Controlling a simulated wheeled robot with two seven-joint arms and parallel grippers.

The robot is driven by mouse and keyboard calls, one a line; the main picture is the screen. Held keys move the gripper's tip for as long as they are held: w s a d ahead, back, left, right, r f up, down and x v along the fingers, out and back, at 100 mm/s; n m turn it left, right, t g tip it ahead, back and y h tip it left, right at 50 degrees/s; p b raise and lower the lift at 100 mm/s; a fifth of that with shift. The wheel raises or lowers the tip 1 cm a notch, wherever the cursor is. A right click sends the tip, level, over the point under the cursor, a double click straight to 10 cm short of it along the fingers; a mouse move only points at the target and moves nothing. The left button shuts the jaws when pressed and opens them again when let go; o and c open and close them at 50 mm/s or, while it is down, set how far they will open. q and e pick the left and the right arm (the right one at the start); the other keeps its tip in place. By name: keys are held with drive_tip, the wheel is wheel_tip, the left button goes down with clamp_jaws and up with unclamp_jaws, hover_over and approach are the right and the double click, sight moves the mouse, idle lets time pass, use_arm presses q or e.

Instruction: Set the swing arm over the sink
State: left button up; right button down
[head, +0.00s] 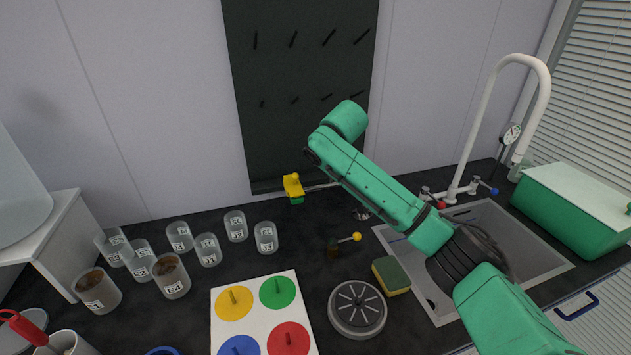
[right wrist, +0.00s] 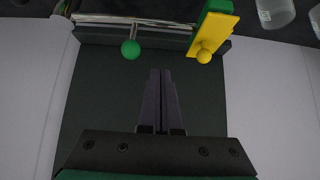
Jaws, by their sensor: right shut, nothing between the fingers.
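My right arm reaches up and left across the sink (head: 522,250), and its hand is in front of the dark wall panel (head: 290,80). In the right wrist view, the right gripper (right wrist: 161,74) is shut and empty, beside the panel. Past its tips are a metal bar with a green ball knob (right wrist: 130,50) and a yellow and green block with a yellow knob (right wrist: 206,45), apart from the fingers. The block also shows in the head view (head: 292,188). A tall white curved spout (head: 545,80) stands behind the sink. I cannot tell which part is the swing arm. My left gripper is out of view.
Several clear cups (head: 207,249) stand on the left of the dark counter. A board with coloured discs (head: 218,310), a round grey lid (head: 357,308) and a sponge (head: 391,275) lie in front. A green bin (head: 570,215) stands right of the sink.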

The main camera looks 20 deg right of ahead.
sight(331, 179)
drive_tip(key=w+f+p, duration=0.1)
drive_tip(key=f+p, duration=0.2)
drive_tip(key=f, duration=0.2)
drive_tip(key=w+f+p, duration=0.1)
drive_tip(key=f+p, duration=0.1)
drive_tip(key=f, duration=0.1)
drive_tip(key=shift+w+p, duration=0.3)
drive_tip(key=shift+p, duration=0.05)
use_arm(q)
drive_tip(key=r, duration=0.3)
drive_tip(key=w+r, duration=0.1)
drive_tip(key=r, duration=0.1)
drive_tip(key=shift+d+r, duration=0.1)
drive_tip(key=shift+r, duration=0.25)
use_arm(e)
drive_tip(key=shift+w+f, duration=0.1)
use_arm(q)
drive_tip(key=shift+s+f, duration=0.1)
